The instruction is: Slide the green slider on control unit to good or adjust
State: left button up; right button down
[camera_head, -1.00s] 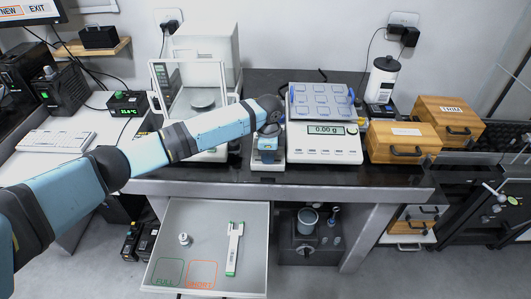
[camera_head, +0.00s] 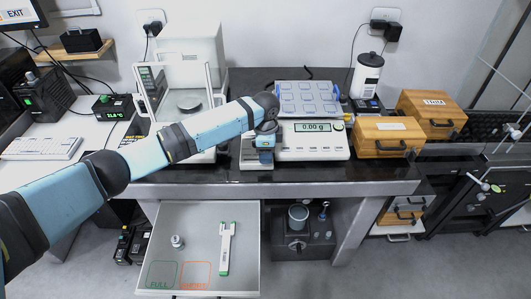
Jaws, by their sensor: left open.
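The control unit (camera_head: 247,161) is a small pale box on the dark table, just left of the weighing scale. My left gripper (camera_head: 265,156) points down over its right part, and the gripper and wrist cover much of the top. The green slider is hidden, so I cannot tell its position or whether the fingers touch it. The left gripper is open, with nothing visible held in it. My right gripper is out of view.
The scale (camera_head: 310,147) reads 0.00 g, close right of my gripper. A glass-sided balance (camera_head: 188,130) stands left, behind my forearm. Wooden boxes (camera_head: 385,142) are at right. An open drawer (camera_head: 200,216) juts out below, holding a small weight (camera_head: 178,241) and a green-white tool (camera_head: 225,250).

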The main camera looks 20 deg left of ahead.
pick_arm(q)
notch_tip(320, 180, up, 13)
jog(key=shift+p, duration=0.4)
jog(key=shift+f, duration=0.1)
